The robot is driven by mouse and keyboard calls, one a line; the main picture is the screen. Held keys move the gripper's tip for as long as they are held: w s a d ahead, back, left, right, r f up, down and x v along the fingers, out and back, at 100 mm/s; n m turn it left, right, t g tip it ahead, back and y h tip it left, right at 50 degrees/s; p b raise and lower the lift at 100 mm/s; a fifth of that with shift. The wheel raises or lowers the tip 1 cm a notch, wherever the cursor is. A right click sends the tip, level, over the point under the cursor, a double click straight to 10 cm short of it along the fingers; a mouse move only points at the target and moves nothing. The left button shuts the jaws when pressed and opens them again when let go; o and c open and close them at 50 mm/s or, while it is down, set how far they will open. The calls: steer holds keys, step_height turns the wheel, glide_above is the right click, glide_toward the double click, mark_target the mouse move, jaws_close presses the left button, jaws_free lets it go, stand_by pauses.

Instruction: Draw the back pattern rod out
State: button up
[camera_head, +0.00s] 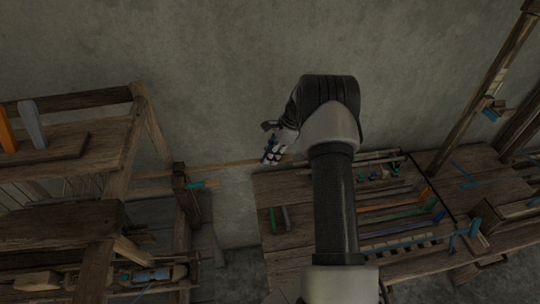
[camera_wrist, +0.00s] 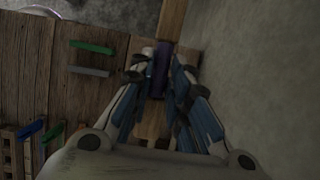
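My gripper (camera_head: 268,156) is beside the wall, between the loom on the left and the table on the right. A thin wooden rod or bar (camera_head: 228,163) runs from the loom's post to the gripper. In the wrist view my gripper's fingers (camera_wrist: 160,78) lean together on either side of a dark purple piece (camera_wrist: 161,62). A brown wooden bar (camera_wrist: 172,20) extends upward beyond it. Whether the purple piece belongs to a pattern rod, and whether the fingers press on it, is too dark to tell. The front and back rods cannot be told apart.
The wooden loom frame (camera_head: 137,150) stands at left. The table (camera_head: 300,262) at right holds green (camera_head: 272,220) and grey (camera_head: 286,218) pieces and several coloured rods. The grey wall (camera_head: 215,70) is close behind the gripper. A narrow gap separates loom and table.

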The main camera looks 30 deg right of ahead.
steer(key=o, duration=0.4)
steer(key=shift+s+d, duration=0.1)
steer(key=shift+d, duration=0.1)
steer(key=shift+r, duration=0.15)
steer(key=v, duration=1.2)
steer(key=shift+s+d, duration=0.1)
